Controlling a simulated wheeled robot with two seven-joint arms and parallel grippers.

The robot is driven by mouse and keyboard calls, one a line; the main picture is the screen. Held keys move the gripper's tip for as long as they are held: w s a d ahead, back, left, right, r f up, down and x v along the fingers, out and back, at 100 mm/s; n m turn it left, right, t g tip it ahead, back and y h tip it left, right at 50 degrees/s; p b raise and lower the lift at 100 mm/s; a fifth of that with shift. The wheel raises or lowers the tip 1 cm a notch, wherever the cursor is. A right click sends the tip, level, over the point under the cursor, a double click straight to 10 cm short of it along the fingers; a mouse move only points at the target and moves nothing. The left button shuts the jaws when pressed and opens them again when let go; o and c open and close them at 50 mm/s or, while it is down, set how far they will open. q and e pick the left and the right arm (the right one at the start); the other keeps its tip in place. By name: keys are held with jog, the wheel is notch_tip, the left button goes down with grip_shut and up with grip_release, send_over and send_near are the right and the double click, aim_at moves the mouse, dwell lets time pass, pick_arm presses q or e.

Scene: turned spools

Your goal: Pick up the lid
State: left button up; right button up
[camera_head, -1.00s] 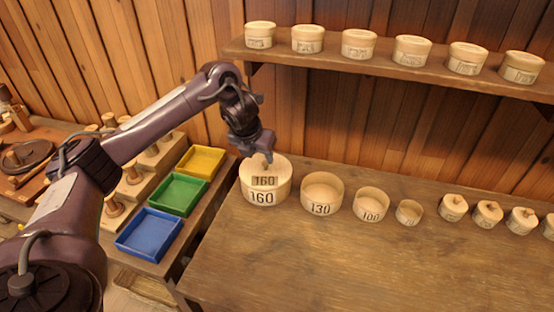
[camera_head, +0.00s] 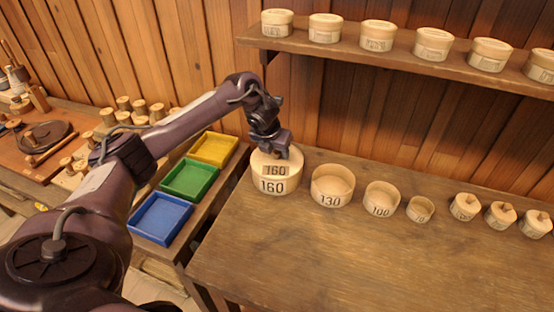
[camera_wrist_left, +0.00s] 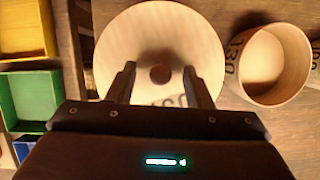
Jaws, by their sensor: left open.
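The pale round lid (camera_head: 260,161) lies on the largest tub (camera_head: 259,187), marked 160, at the left end of the row on the bench. A 160 label also shows on the lid. My left gripper (camera_head: 283,154) points down just above the lid. In the left wrist view the lid (camera_wrist_left: 150,28) fills the upper middle, with a small dark round knob (camera_wrist_left: 160,74) at its centre. The open fingers (camera_wrist_left: 160,80) stand on either side of the knob, apart from it. Their height over the lid is hard to judge. My right gripper is not in view.
Open tubs marked 130 (camera_head: 331,199) and 100 (camera_head: 381,210) and a smaller one (camera_head: 420,216) stand to the right, then several small knobbed pieces. Yellow, green and blue trays (camera_head: 160,235) lie left. A shelf (camera_head: 390,60) holds lidded boxes. The bench front is clear.

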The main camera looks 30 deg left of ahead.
aim_at(276, 153)
pick_arm(q)
grip_shut()
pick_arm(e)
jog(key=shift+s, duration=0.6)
pick_arm(q)
jog(key=shift+r, duration=0.15)
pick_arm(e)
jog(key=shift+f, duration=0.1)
